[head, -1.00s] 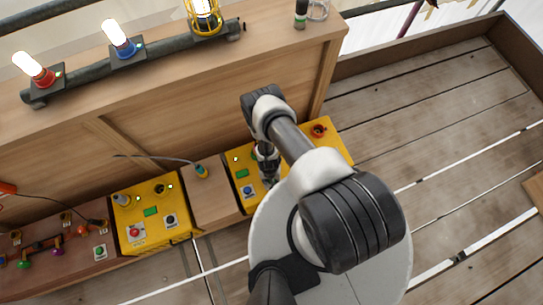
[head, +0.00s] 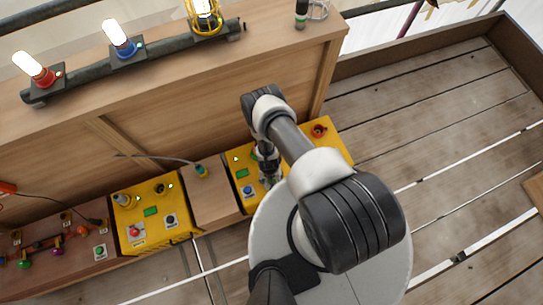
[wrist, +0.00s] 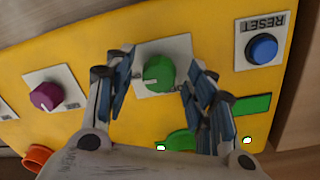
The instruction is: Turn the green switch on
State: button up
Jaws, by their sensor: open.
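The green switch (wrist: 158,73) is a round knob with a pale pointer mark, on a white plate on a yellow panel in the wrist view. My gripper (wrist: 155,90) is open, with one finger on each side of the green knob. The fingers appear apart from the knob, with gaps visible on both sides. In the head view my gripper (head: 268,175) is over the right yellow panel (head: 335,150), and my arm hides the green knob there.
In the wrist view a purple knob (wrist: 47,95) is left of the green one. A blue RESET button (wrist: 262,48) is at the right, and an orange part (wrist: 38,158) at lower left. Another yellow panel (head: 185,235) stands further left in the head view.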

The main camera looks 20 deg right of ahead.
notch_tip(320, 180, up, 12)
jog(key=shift+a, duration=0.25)
dwell(0.3)
jog(key=shift+w, duration=0.1)
dwell(0.3)
jog(key=w+a+r+t, duration=0.1)
jog(key=w+r, duration=0.5)
jog(key=r, duration=0.3)
jog(key=w+r, duration=0.6)
jog(key=r, duration=0.2)
notch_tip(320, 180, up, 19)
jog(key=w+n+t+y, duration=0.1)
jog(key=w+n, duration=0.1)
jog(key=s+r+n+t, duration=0.1)
jog(key=s+r, duration=0.2)
jog(key=r, duration=0.7)
jog(key=s+r+n, duration=0.1)
jog(key=s+r, duration=0.3)
jog(key=r, duration=0.5)
jog(key=s+d+r+t, duration=0.1)
jog(key=s+r, duration=0.3)
jog(key=s, duration=0.3)
jog(key=s+r+n, duration=0.1)
jog(key=s+r, duration=0.4)
jog(key=s, duration=0.3)
jog(key=shift+s+d+t, duration=0.3)
jog(key=shift+d+t, duration=0.1)
